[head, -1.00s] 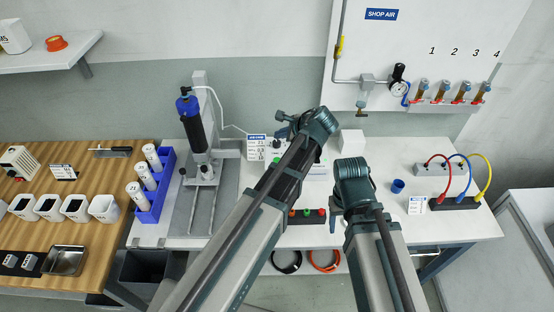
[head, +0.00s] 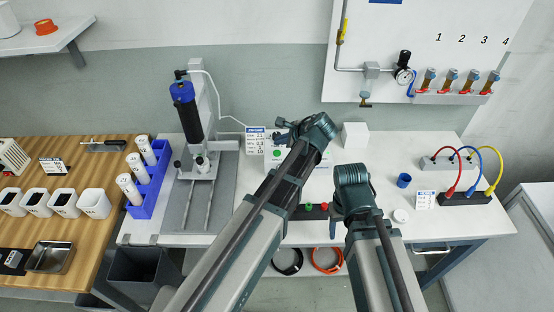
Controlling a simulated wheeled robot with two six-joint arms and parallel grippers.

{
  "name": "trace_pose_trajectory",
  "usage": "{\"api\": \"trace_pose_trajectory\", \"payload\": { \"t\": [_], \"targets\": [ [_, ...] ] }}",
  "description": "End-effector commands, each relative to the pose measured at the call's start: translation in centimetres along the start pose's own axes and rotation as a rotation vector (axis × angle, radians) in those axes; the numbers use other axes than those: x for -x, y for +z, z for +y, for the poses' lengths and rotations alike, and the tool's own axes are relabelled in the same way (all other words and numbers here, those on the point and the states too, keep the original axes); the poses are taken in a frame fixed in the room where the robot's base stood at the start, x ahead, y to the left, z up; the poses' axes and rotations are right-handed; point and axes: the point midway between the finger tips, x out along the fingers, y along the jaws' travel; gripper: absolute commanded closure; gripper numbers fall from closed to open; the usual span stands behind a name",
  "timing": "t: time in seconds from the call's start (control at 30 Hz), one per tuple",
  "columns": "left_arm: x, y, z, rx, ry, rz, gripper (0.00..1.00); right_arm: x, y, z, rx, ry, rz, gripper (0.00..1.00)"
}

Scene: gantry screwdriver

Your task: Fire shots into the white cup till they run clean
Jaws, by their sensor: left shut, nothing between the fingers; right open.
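A dispensing stand with a dark blue-black syringe barrel (head: 187,112) stands upright on the white bench (head: 455,225). A small round white piece (head: 401,215) lies near the front right of the bench. My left gripper (head: 284,130) is shut and empty, above the white control box behind the arm, well right of the stand. My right arm's wrist (head: 352,180) is over the bench; its fingers are hidden beneath it.
A blue rack (head: 150,190) of white cartridges stands left of the stand. Several white square pots (head: 95,202) sit on the wooden bench. A blue cup (head: 403,180) and a block with coloured cables (head: 465,198) are at right. Push buttons (head: 309,209) are partly hidden between my arms.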

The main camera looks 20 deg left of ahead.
Motion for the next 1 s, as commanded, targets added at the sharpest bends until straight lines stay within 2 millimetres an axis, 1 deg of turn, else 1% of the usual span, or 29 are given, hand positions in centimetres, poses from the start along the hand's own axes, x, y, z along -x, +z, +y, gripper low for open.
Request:
{"api": "trace_pose_trajectory", "payload": {
  "t": [0.03, 0.2, 1.0],
  "targets": [
    [-0.87, -0.63, 0.63, 0.000, 0.000, 0.000, 1.00, -1.24, -0.07, -0.12, 0.000, 0.000, 0.000, 0.43],
    [-1.43, -1.04, 1.04, 0.000, 0.000, 0.000, 1.00, -2.04, -0.12, -0.20, 0.000, 0.000, 0.000, 0.43],
    [-1.36, -0.99, 0.99, 0.000, 0.000, 0.000, 1.00, -1.94, -0.11, -0.18, 0.000, 0.000, 0.000, 0.43]
  ]
}}
